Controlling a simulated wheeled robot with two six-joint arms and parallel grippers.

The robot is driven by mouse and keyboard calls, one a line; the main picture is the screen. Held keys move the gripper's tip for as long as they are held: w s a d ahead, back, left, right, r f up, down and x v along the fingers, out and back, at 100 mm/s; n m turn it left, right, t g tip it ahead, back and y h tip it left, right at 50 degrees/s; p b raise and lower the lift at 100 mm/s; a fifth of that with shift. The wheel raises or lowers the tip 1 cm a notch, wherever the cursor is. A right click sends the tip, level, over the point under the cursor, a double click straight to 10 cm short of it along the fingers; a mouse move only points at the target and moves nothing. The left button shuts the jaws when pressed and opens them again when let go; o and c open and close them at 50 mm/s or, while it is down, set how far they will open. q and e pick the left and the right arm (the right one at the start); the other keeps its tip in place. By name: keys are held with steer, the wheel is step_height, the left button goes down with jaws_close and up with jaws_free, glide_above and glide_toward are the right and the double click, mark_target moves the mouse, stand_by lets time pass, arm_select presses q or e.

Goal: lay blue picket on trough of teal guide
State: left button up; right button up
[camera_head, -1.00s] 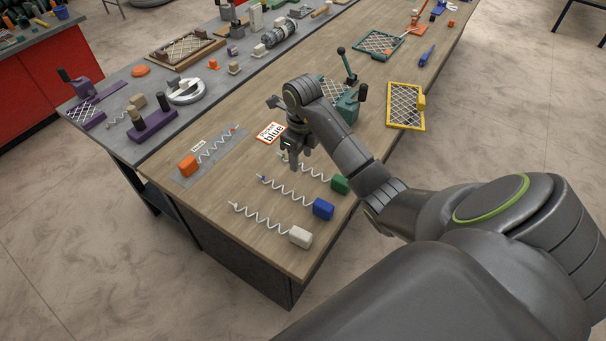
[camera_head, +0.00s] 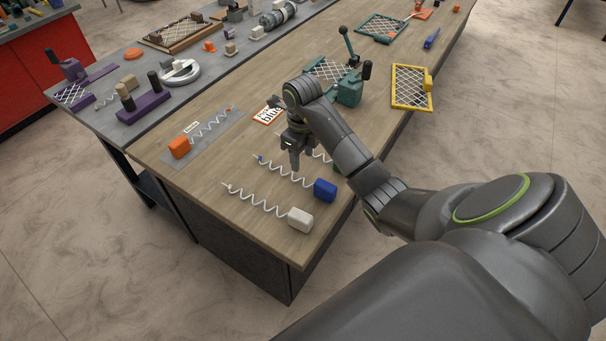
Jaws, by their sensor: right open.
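The blue picket is a pale spiral wire with a blue block (camera_head: 325,190) at its right end, lying on the wooden table. My right gripper (camera_head: 296,165) points down with its fingers over the middle of the blue picket's wire. It is open, and whether it touches the wire cannot be told. The teal guide (camera_head: 349,90) stands farther back on the table, with mesh beside it and dark-knobbed levers. Its trough cannot be made out. My forearm passes just in front of it. My left gripper is not in view.
A white-block picket (camera_head: 300,219) lies nearer the front edge. A green-block picket is mostly hidden behind my right gripper. An orange-block picket (camera_head: 179,148) lies on a grey mat to the left.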

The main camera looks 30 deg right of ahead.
mark_target(303, 179)
steer(key=shift+f+b, duration=1.5)
steer(key=shift+f, duration=0.5)
steer(key=shift+s+f+b, duration=0.15)
steer(key=shift+f+b, duration=0.25)
steer(key=shift+f, duration=0.2)
steer(key=shift+s+f+b, duration=0.15)
steer(key=shift+f+b, duration=0.2)
steer(key=shift+f, duration=0.2)
steer(key=shift+f+p, duration=0.55)
steer(key=shift+f, duration=0.35)
jaws_close()
